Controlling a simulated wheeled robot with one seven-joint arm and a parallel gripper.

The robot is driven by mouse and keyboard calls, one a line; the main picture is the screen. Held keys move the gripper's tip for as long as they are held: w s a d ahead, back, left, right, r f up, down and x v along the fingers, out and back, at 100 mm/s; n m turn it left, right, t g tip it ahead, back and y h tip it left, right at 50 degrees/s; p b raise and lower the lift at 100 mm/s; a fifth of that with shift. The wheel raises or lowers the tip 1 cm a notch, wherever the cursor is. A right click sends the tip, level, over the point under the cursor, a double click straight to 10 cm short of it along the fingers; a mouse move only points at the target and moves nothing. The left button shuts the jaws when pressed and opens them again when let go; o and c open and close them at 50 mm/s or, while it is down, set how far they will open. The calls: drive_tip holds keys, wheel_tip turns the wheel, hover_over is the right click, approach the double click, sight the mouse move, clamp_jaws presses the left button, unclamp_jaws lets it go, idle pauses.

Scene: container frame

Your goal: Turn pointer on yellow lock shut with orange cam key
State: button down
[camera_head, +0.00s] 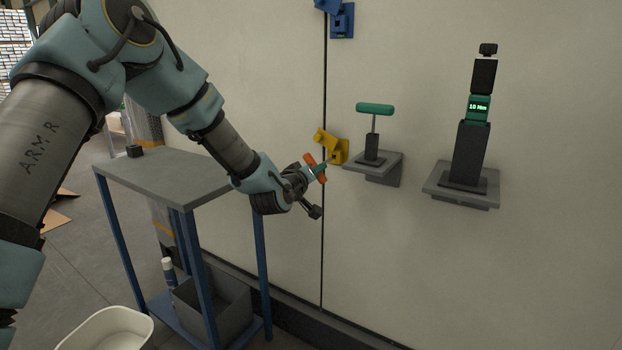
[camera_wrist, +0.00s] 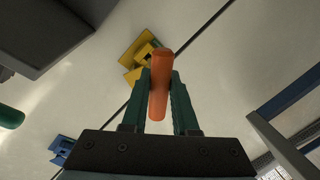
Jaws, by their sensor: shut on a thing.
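The orange cam key (camera_head: 314,165) is held in my gripper (camera_head: 318,172), close to the wall. In the wrist view my gripper (camera_wrist: 159,95) has its two green fingers shut on the key's orange handle (camera_wrist: 158,90). The yellow lock (camera_head: 337,147) is on the wall by the dark vertical seam, just beyond the key. It also shows in the wrist view (camera_wrist: 134,55), behind the handle's far end. The handle and fingers hide part of the lock. I cannot tell whether the key touches or sits in it, and the pointer's position is not clear.
A blue lock (camera_head: 342,20) is higher on the same seam. Right of the yellow lock, a wall shelf (camera_head: 387,160) holds a green T-handled tool (camera_head: 375,109). Another shelf (camera_head: 467,197) holds a tool with a display (camera_head: 479,108). A grey-topped table (camera_head: 165,178) stands below my arm.

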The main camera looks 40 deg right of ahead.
drive_tip(key=shift+w+d, duration=0.1)
drive_tip(key=shift+d, duration=0.3)
drive_tip(key=shift+b+x, duration=0.55)
drive_tip(key=shift+x, duration=0.7)
idle(1.3)
drive_tip(key=shift+d+r+b, duration=0.2)
drive_tip(key=shift+d+b, duration=0.05)
drive_tip(key=shift+b, duration=0.25)
idle(1.5)
drive_tip(key=n, duration=0.3)
drive_tip(key=shift+a+n+g, duration=0.1)
drive_tip(key=shift+n+g, duration=0.2)
drive_tip(key=shift+g, duration=0.1)
drive_tip(key=n, duration=0.2)
drive_tip(key=n+g+b, duration=0.1)
drive_tip(key=n, duration=0.1)
drive_tip(key=shift+r+n+g, duration=0.15)
drive_tip(key=shift+n+g, duration=0.15)
drive_tip(key=n+g+b, duration=0.1)
drive_tip(key=n, duration=0.3)
drive_tip(key=shift+h, duration=0.3)
drive_tip(key=n+g+b, duration=0.1)
drive_tip(key=n+b, duration=0.1)
drive_tip(key=n, duration=0.1)
drive_tip(key=shift+r, duration=0.15)
drive_tip(key=shift+r+n+h, duration=0.2)
drive_tip(key=shift+n+h, duration=0.2)
drive_tip(key=shift+n, duration=0.4)
